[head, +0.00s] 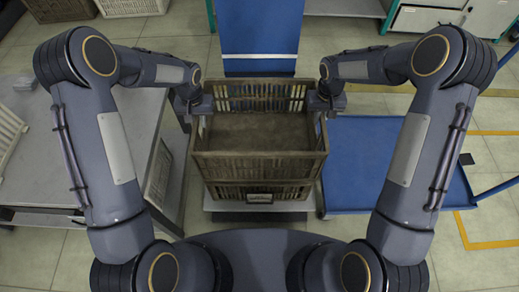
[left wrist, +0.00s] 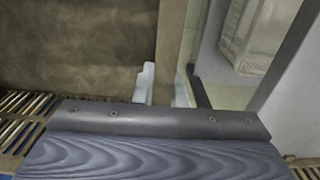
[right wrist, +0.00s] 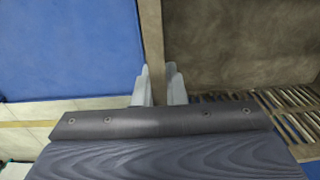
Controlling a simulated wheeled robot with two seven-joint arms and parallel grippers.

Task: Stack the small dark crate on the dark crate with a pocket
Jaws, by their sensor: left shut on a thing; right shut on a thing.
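The small dark crate (head: 258,165) is brown, slatted, open-topped and empty, in the middle of the head view. It sits directly above the dark crate with a pocket (head: 225,193), whose front shows a pale label pocket; I cannot tell whether a small gap remains between them. My left gripper (head: 200,106) is shut on the upper crate's left wall, and my right gripper (head: 325,103) is shut on its right wall. In the right wrist view the fingers (right wrist: 157,88) straddle the wall's rim. In the left wrist view one finger (left wrist: 146,84) shows inside the wall.
The lower crate stands on a pale low platform (head: 240,215). A grey table (head: 80,150) is close on the left. A blue cart (head: 375,160) is close on the right, and another blue surface (head: 260,40) stands behind. Other crates (head: 60,8) are at the far left.

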